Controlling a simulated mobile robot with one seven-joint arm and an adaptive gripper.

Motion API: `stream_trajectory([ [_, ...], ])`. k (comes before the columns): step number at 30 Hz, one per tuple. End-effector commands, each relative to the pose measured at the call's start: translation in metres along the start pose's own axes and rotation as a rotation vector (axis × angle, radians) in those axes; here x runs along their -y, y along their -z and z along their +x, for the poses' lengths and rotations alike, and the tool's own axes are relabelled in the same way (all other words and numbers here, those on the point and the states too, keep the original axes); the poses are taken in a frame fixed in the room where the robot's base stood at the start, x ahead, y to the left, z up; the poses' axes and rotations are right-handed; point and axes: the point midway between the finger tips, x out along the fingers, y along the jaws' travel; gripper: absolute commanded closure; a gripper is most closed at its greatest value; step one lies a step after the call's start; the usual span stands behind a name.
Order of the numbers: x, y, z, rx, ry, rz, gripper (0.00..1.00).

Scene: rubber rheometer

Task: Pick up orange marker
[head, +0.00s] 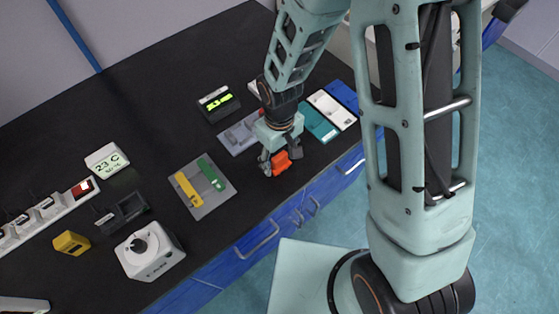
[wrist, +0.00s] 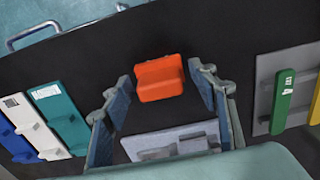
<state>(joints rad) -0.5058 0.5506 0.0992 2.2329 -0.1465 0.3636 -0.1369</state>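The orange marker (wrist: 160,78) is a small orange block with a raised part, on the black bench top near its front edge. It also shows in the head view (head: 281,163), just at my gripper's fingers. My gripper (head: 279,164) points down over it with its fingers spread. In the wrist view, one finger of my gripper (wrist: 163,92) is on each side of the orange marker, with gaps between. I cannot tell how far the fingertips are above the bench.
A grey holder (head: 240,134) lies just behind my gripper. A grey plate (head: 213,206) with a yellow marker (head: 187,189) and a green marker (head: 211,174) lies to the left. Teal (head: 319,124), white (head: 332,109) and blue (head: 344,96) pieces lie to the right. The bench edge is close.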

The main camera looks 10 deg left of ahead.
Motion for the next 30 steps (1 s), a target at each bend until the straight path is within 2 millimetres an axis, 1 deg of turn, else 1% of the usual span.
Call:
stream_trajectory([
  [1, 0.0, 0.0, 0.0, 0.0, 0.0, 0.0, 0.54],
  [9, 0.0, 0.0, 0.0, 0.0, 0.0, 0.0, 0.83],
  [12, 0.0, 0.0, 0.0, 0.0, 0.0, 0.0, 0.92],
  [19, 0.0, -0.001, -0.001, 0.001, 0.0, 0.0, 0.92],
  [23, 0.0, 0.0, -0.005, 0.001, 0.0, 0.001, 0.92],
  [26, 0.0, 0.0, -0.013, 0.0, 0.0, 0.001, 0.92],
  [30, 0.0, 0.0, -0.031, 0.0, 0.0, 0.001, 0.92],
])
